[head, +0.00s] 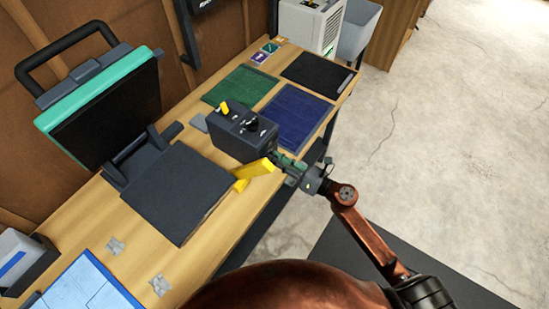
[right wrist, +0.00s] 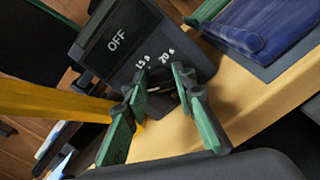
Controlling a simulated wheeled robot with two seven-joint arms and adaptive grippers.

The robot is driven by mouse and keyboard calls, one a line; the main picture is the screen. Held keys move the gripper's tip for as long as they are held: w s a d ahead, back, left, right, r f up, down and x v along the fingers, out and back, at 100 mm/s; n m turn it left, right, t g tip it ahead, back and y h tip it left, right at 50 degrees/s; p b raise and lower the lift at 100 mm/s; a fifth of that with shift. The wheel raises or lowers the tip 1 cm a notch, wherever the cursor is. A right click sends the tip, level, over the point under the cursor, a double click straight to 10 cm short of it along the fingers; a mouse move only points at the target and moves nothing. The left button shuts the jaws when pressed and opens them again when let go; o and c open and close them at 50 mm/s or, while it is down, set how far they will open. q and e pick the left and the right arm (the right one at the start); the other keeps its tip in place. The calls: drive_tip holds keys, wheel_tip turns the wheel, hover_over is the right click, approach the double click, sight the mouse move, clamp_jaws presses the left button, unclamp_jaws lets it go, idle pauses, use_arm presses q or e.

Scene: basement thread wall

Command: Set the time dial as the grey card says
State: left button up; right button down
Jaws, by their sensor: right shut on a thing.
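The dark control box (head: 240,135) stands at the table's front edge, beside the heat press (head: 170,190). In the right wrist view its face shows "OFF", "15 s" and "20 s". My right gripper (head: 277,163) is at the box's near side. Its green fingers (right wrist: 160,88) are shut on the time dial (right wrist: 160,82), a dark knob mostly hidden between them. The dial's pointer cannot be read. A small grey flat piece (head: 198,121) lies behind the box; I cannot tell whether it is the grey card. My left gripper is out of view.
A yellow bar (head: 255,170) sits close beside my right gripper. Small coloured cards (head: 261,57) lie at the back.

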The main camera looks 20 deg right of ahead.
drive_tip(key=m+p, duration=0.4)
drive_tip(key=m, duration=0.1)
drive_tip(key=shift+r, duration=0.2)
drive_tip(key=m+p, duration=0.3)
drive_tip(key=m, duration=0.1)
drive_tip(key=shift+f, duration=0.1)
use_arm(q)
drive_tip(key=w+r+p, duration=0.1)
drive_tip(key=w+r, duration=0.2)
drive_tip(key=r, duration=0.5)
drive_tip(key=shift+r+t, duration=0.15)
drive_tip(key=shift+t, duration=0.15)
use_arm(e)
drive_tip(key=shift+f+m, duration=0.15)
drive_tip(key=shift+m, duration=0.95)
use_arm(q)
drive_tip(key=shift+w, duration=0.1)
